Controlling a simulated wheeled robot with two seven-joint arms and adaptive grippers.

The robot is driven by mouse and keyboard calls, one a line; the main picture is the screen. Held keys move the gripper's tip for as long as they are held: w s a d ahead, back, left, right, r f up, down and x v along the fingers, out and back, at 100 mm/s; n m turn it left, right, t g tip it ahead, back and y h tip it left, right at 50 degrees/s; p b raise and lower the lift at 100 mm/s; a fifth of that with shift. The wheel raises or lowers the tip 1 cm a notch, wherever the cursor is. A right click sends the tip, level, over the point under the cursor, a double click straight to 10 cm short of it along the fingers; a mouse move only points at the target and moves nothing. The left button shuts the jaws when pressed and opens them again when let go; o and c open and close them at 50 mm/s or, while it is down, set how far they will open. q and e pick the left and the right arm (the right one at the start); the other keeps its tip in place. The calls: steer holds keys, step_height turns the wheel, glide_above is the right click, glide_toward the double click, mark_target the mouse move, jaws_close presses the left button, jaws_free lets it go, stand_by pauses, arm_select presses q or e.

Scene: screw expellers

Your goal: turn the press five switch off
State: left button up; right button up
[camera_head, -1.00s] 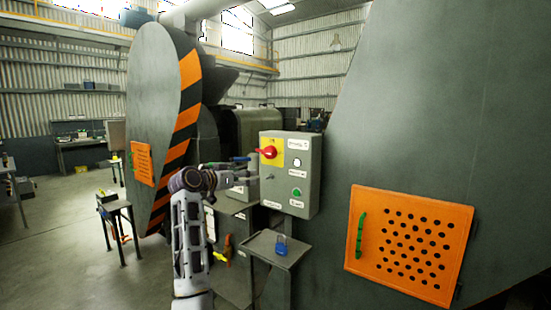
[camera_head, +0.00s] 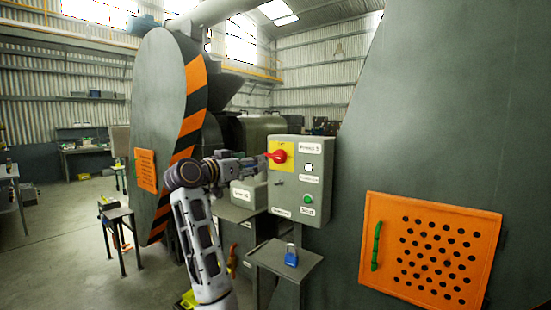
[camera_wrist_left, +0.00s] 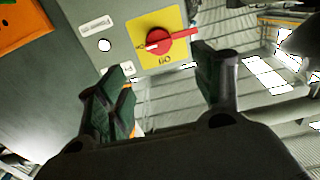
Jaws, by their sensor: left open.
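The press five control box (camera_head: 300,180) is a grey-green box with a label reading "Press 5" at its top. Its switch (camera_head: 277,156) is a red rotary handle on a yellow plate (camera_head: 288,152). In the left wrist view the red handle (camera_wrist_left: 172,40) lies across the yellow plate (camera_wrist_left: 160,62), with a lettered mark below it. My left gripper (camera_head: 262,160) is just left of the switch. In the left wrist view its two fingers (camera_wrist_left: 165,95) are spread apart, with the switch ahead between and beyond the tips, nothing held. My right gripper is not in view.
A blue padlock (camera_head: 291,256) stands on a small grey stand (camera_head: 270,252) below the box. An orange perforated panel (camera_head: 430,250) is on the large grey machine at right. Another labelled box (camera_head: 247,194) is behind my arm. Open floor lies at left.

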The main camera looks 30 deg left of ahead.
mark_target(275, 156)
arm_select(q)
steer(key=w, duration=0.8)
steer(key=w+d+p, duration=0.1)
steer(key=w, duration=0.3)
steer(key=shift+w, duration=0.75)
steer(key=shift+d, duration=0.1)
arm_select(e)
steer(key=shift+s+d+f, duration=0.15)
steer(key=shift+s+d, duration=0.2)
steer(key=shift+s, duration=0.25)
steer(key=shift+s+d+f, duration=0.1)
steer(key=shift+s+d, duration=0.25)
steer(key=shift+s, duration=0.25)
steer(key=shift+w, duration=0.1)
arm_select(q)
steer(key=shift+c, duration=0.6)
steer(key=c, duration=0.9)
steer(key=shift+o, duration=0.2)
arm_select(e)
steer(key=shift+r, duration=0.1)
